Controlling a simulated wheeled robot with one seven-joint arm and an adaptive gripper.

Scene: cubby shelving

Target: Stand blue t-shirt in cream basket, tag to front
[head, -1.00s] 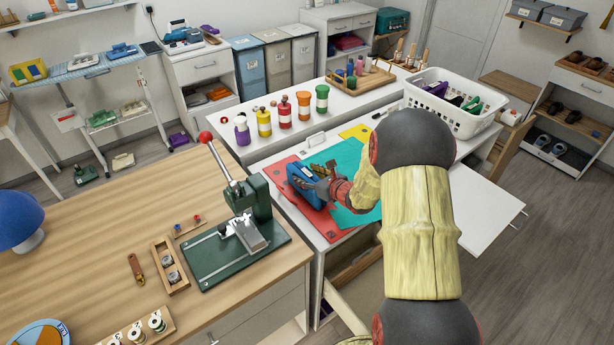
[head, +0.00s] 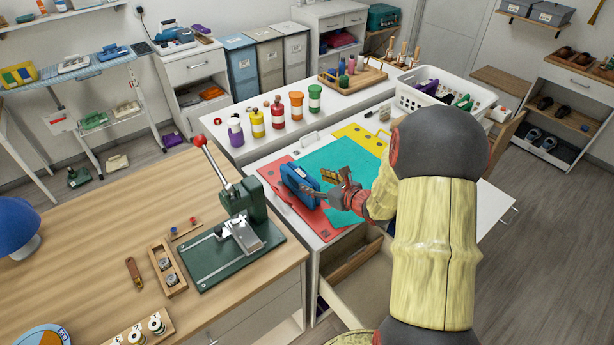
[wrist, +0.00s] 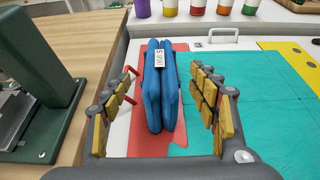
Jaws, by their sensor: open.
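The blue t-shirt (head: 296,180) is folded into a thick bundle standing on edge on the red mat. The wrist view shows the same blue t-shirt (wrist: 153,100) as two upright layers with a white tag (wrist: 159,60) at the top of the side facing me. My gripper (head: 322,186) is open, just right of the shirt in the head view. In the wrist view my gripper (wrist: 165,82) has one finger on each side of the shirt, with gaps visible. The off-white slotted basket (head: 440,113) stands at the back right, holding purple, green and dark items.
A teal mat (head: 335,165) and yellow sheet (head: 362,138) lie beside the red mat (head: 325,222). Several coloured bottles (head: 277,113) stand behind. A green press (head: 235,235) with a raised lever is on the wooden bench at left. An open drawer (head: 350,265) sits below.

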